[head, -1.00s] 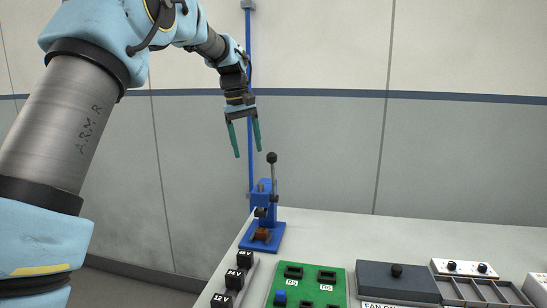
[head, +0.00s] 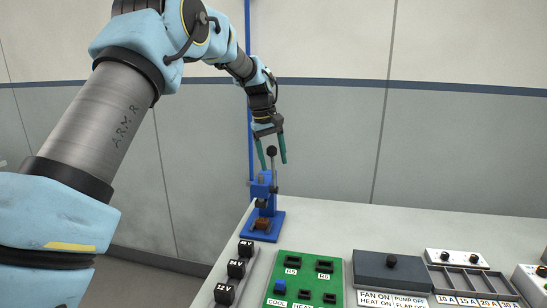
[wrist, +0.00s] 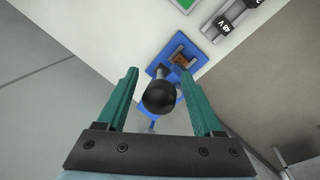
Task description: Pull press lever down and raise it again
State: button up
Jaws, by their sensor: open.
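The blue press (head: 263,205) stands upright at the far left corner of the table. Its lever, a grey rod with a black ball knob (head: 271,151), points up. My gripper (head: 273,166) is open, with green fingers pointing down on either side of the knob in the head view. In the wrist view the black knob (wrist: 159,97) lies between the two open fingers (wrist: 163,72), with gaps on both sides. The fingers do not visibly touch it. The press base (wrist: 165,67) shows below, with a brown block (wrist: 183,60) on it.
A row of black blocks (head: 236,268) lies along the table's left edge. A green board (head: 304,285), a dark box with a knob (head: 391,270) and a compartment tray (head: 475,283) are nearer me. The table behind them is clear.

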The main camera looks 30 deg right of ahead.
jog(key=shift+f, duration=0.3)
grip_shut()
dwell(0.5)
dwell(0.8)
